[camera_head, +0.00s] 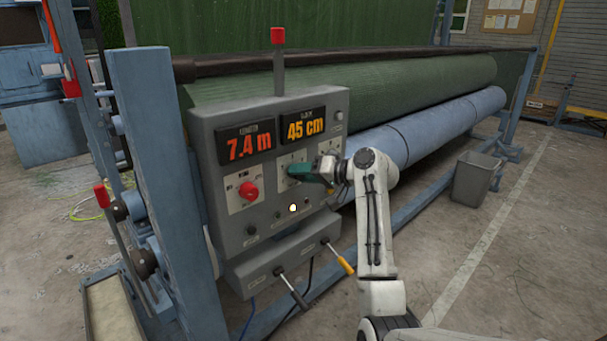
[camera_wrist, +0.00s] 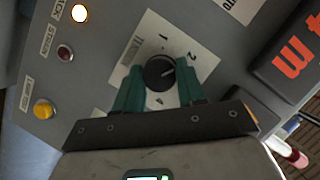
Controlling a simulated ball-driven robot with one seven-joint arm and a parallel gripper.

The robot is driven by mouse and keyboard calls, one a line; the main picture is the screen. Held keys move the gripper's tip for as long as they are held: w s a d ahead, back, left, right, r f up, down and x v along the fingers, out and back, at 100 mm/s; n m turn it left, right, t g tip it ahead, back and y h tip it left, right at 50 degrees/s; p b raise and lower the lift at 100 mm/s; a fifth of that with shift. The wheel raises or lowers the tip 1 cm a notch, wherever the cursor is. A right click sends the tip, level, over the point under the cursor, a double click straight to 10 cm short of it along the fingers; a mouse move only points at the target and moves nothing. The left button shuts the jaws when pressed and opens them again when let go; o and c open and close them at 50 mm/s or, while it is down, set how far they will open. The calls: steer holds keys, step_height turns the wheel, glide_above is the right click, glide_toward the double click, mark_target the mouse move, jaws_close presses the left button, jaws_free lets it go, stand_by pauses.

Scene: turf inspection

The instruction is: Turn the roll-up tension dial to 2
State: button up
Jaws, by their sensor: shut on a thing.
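The roll-up tension dial (camera_wrist: 160,73) is a round black knob on a white plate on the grey control panel (camera_head: 228,232). In the wrist view the numbers 1, 2 and 4 show around it. Its pale pointer mark faces right and slightly up in that picture, roughly toward the 2; I cannot tell if it lines up exactly. My gripper (camera_wrist: 160,74) has its teal fingers on both sides of the dial, shut on it. In the head view my gripper (camera_head: 308,173) covers the dial.
A red knob (camera_head: 248,190) is left of my gripper; a lit lamp (camera_head: 293,208) is below. Two levers (camera_head: 340,258) stick out underneath. A grey bin (camera_head: 475,177) stands right, by the turf roll (camera_head: 400,85).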

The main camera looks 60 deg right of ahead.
steer(key=o, duration=1.1)
steer(key=shift+f, duration=0.1)
steer(key=shift+c, duration=0.2)
steer(key=v, duration=1)
steer(key=shift+s, duration=0.35)
steer(key=shift+a, duration=0.1)
